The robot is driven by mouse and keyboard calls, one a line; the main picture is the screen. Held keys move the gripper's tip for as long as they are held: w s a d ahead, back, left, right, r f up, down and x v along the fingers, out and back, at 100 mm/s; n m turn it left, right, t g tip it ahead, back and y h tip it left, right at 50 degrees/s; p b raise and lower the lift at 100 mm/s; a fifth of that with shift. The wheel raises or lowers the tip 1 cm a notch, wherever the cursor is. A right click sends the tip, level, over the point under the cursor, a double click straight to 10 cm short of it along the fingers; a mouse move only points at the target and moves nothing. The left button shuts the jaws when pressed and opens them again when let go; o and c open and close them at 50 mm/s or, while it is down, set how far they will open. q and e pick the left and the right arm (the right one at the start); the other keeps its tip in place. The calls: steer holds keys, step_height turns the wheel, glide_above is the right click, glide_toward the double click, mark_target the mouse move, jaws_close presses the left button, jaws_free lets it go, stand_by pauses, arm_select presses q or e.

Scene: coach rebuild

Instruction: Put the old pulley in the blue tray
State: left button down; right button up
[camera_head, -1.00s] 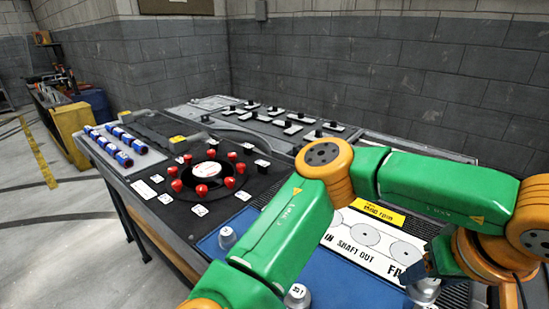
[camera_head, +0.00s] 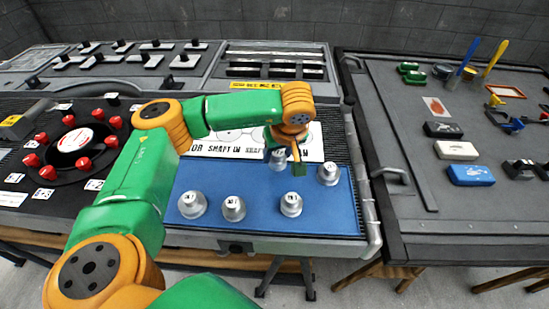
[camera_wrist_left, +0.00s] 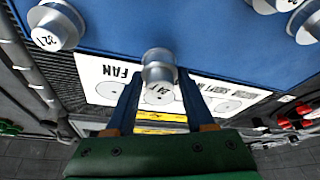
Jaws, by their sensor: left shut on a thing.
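My left gripper (camera_head: 296,168) is shut on a grey metal pulley, seen between its fingertips in the left wrist view (camera_wrist_left: 158,72). Its label is upside down and hard to read. In the head view this pulley (camera_head: 276,160) is partly hidden by the gripper. It is over the back edge of a blue flat area (camera_head: 262,222), beside the white printed board; whether it touches is unclear. The blue area is possibly the blue tray. Several similar pulleys stand on it, including one at right (camera_head: 328,173) and one at front (camera_head: 291,205). My right gripper is out of view.
The white board (camera_head: 230,143) lies behind the blue area. A round plate with red knobs (camera_head: 76,140) is at left. A separate grey bench (camera_head: 410,150) at right holds blocks, brushes and small parts. A pipe rail (camera_head: 362,190) runs along the console's right edge.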

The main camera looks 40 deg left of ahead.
mark_target(276, 163)
arm_select(q)
steer(key=x, duration=0.1)
steer(key=p+x, duration=0.1)
steer(key=x, duration=0.2)
steer(key=shift+s+d+f, duration=0.15)
steer(key=shift+s+d, duration=0.1)
steer(key=shift+f, duration=0.15)
steer(key=shift+f, duration=0.2)
steer(key=shift+c, duration=1.3)
jaws_free()
steer(key=shift+r, duration=0.25)
steer(key=b+v, duration=0.1)
steer(key=v, duration=1)
steer(key=shift+d+b, duration=0.1)
steer(key=shift+b, duration=0.2)
steer(key=shift+s+d+r, duration=0.1)
steer(key=shift+s+r, duration=0.1)
steer(key=shift+r, duration=0.25)
